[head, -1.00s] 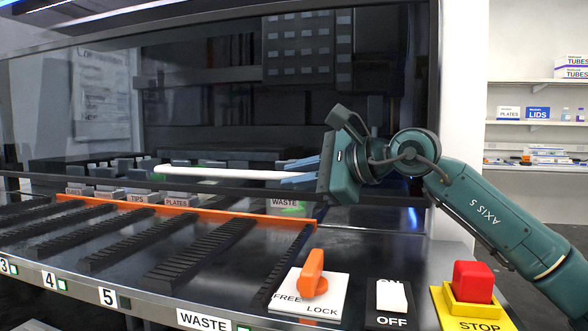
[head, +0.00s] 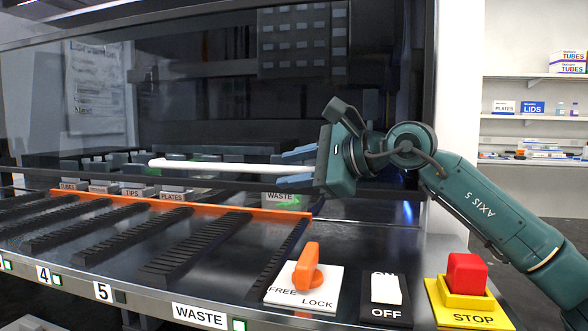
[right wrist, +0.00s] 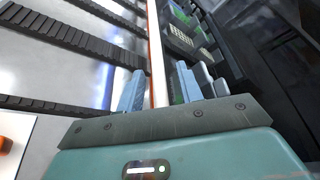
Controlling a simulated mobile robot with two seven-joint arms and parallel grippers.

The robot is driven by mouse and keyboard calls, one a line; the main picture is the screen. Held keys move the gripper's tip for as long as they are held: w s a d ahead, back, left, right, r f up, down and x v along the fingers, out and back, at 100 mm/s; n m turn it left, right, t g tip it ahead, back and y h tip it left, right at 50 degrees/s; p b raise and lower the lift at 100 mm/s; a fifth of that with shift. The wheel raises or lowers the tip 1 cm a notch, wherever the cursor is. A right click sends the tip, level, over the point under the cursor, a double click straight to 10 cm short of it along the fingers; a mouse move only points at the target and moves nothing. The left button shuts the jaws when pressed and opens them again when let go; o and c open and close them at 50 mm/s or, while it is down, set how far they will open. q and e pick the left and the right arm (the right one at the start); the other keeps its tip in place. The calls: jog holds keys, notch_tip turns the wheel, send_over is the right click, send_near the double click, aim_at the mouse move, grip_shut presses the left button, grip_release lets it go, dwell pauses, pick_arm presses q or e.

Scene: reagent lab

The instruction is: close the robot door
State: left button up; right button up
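The robot door (head: 200,110) is a large clear pane across the front of the lab machine, with a dark bottom rail. A white bar handle (head: 215,166) runs across it, just above that rail. Labelled blocks and the deck show below the rail; I cannot tell how wide the gap there is. My right gripper (head: 297,167) is at the handle's right end, its light blue fingers open above and below the bar. In the right wrist view the handle (right wrist: 157,55) lies between the fingers (right wrist: 160,90), with small gaps visible. My left gripper is out of view.
An orange strip (head: 180,205) crosses the slotted deck below the door. On the front edge are an orange FREE/LOCK knob (head: 307,268), an ON/OFF switch (head: 386,290) and a red STOP button (head: 466,274). Shelves (head: 530,117) with boxes stand at the right.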

jog(key=v, duration=1.3)
